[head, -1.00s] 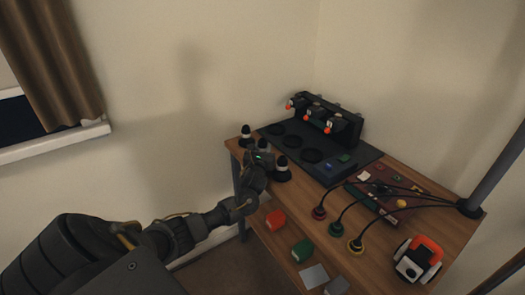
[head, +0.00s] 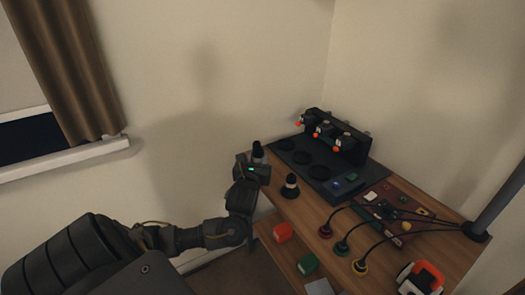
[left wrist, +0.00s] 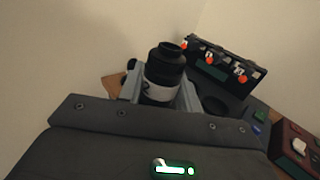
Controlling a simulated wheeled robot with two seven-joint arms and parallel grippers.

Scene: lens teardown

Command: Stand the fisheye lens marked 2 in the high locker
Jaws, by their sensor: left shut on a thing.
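My left gripper (head: 255,162) is shut on a dark lens with a pale band (left wrist: 163,75), which stands up between the fingers in the left wrist view. Another lens with a pale band (head: 290,186) stands on the table to the right of the gripper. My right gripper and the high locker are not seen.
A dark tray with round recesses (head: 303,157) lies at the back, with a black rack with orange-tipped parts (head: 340,150) behind it. A dark red board (head: 385,213), cables and an orange-white device (head: 422,278) fill the right.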

